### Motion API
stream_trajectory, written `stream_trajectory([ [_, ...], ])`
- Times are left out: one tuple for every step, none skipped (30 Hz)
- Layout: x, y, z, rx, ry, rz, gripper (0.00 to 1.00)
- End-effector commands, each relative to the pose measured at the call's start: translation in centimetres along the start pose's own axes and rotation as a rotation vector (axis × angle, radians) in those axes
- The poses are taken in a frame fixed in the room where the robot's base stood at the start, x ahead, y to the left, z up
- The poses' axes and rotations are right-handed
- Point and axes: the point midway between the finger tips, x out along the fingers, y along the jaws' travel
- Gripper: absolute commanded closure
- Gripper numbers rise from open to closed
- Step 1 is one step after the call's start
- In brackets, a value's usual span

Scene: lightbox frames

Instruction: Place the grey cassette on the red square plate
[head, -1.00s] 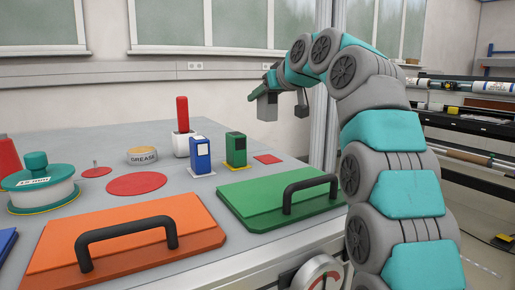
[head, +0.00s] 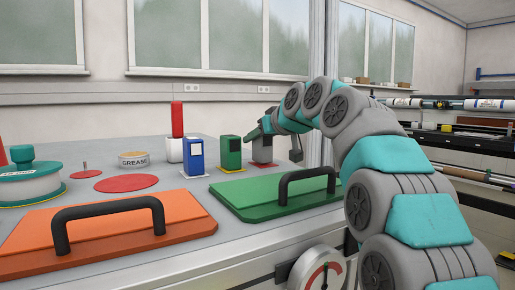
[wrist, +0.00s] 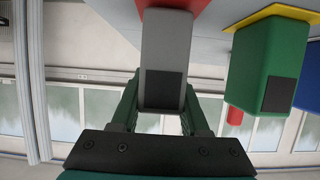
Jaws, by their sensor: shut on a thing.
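The grey cassette (head: 262,151) is upright at the lower end of my arm, just right of the green cassette. In the wrist view, which is upside down, the grey cassette (wrist: 165,45) with its dark panel stands between my two fingers. My gripper (wrist: 162,103) is shut on it. The red square plate (head: 264,165) shows as a thin red rim under the cassette. In the wrist view the plate (wrist: 197,6) shows around the cassette's base. The cassette's base is over the plate and looks on it or very close; I cannot tell if they touch.
A green cassette (head: 230,152) on a yellow square stands close beside, with a blue one (head: 194,156) further left. A green lid with a black handle (head: 270,199) lies in front. A grease tin (head: 133,159) and red disc (head: 126,183) are further left.

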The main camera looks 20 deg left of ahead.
Motion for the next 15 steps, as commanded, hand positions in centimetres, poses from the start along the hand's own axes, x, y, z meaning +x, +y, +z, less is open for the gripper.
stream_trajectory([
  [0.08, -0.02, 0.31, 0.0, 0.001, 0.0, 1.0],
  [0.05, -0.02, 0.23, 0.0, 0.002, 0.0, 1.0],
  [0.0, -0.02, 0.12, 0.0, 0.002, 0.0, 1.0],
  [-0.01, -0.01, 0.08, 0.0, 0.001, 0.0, 1.0],
  [-0.01, -0.01, 0.08, 0.0, 0.001, 0.0, 1.0],
  [-0.01, -0.02, 0.08, 0.0, 0.001, 0.0, 1.0],
  [0.0, -0.02, 0.1, 0.0, 0.001, 0.0, 1.0],
  [0.02, -0.02, 0.14, 0.0, 0.001, 0.0, 1.0],
  [0.07, -0.01, 0.26, 0.0, 0.001, 0.0, 1.0],
  [0.11, -0.01, 0.37, 0.0, 0.001, 0.0, 1.0],
  [0.15, -0.02, 0.47, 0.0, 0.001, 0.0, 1.0],
  [0.2, -0.02, 0.59, 0.0, 0.0, 0.0, 1.0],
  [0.15, -0.02, 0.46, 0.0, 0.0, 0.0, 0.52],
  [0.14, -0.02, 0.43, 0.0, 0.0, 0.0, 0.49],
  [0.14, -0.02, 0.43, 0.0, 0.0, 0.0, 0.44],
])
